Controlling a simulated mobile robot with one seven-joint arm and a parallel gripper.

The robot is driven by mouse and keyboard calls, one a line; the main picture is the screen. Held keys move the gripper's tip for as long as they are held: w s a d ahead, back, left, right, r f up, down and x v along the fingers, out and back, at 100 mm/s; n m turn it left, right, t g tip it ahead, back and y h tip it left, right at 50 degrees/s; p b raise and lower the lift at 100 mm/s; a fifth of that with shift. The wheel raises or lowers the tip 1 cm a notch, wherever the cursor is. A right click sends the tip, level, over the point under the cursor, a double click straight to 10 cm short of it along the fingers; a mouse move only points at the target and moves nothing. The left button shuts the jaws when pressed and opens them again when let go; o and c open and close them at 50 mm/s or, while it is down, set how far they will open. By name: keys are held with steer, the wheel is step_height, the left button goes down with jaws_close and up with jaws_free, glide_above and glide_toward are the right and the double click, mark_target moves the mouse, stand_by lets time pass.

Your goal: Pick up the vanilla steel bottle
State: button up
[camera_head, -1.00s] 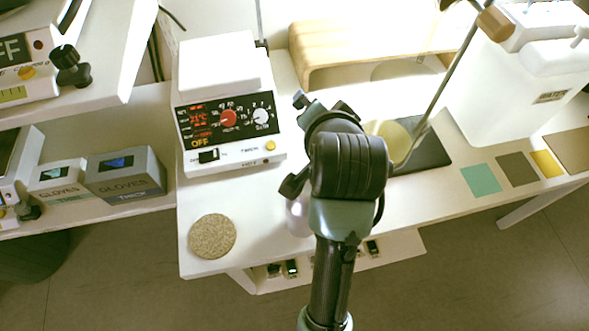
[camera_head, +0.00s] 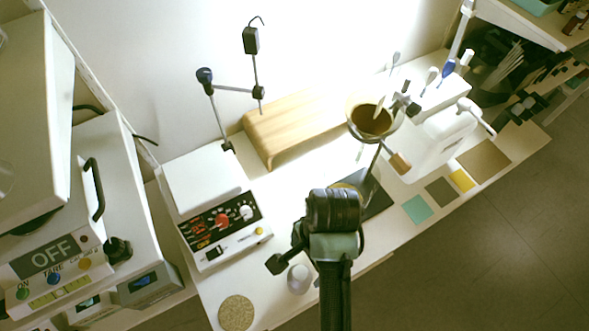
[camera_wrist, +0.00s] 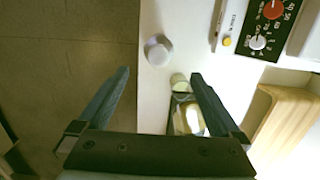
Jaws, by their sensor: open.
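A pale, silvery round bottle (camera_head: 299,279) stands on the white bench to the left of my arm, near the front edge. It also shows from above in the wrist view (camera_wrist: 157,51), beyond and between my fingertips. No label on it can be read, so I cannot tell whether it is the vanilla one. My gripper (camera_wrist: 160,75) is open and empty, its two fingers spread wide, apart from the bottle. In the head view my wrist hides most of the gripper.
A control box (camera_head: 222,226) with dials and a round cork mat (camera_head: 236,313) are to the left. A wooden stand (camera_head: 298,122) is behind. A funnel (camera_head: 372,120) holding brown contents stands back right. Colour squares, including a teal one (camera_head: 417,208), lie at right.

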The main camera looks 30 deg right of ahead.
mark_target(303, 271)
steer(key=f, duration=0.5)
steer(key=a+f, duration=0.1)
steer(key=f, duration=0.1)
steer(key=shift+s+f, duration=0.15)
steer(key=shift+f, duration=0.05)
steer(key=shift+a+f, duration=0.25)
steer(key=shift+f, duration=1.1)
steer(key=shift+a+f, duration=0.25)
steer(key=shift+f, duration=1.05)
steer(key=shift+c, duration=0.2)
jaws_close()
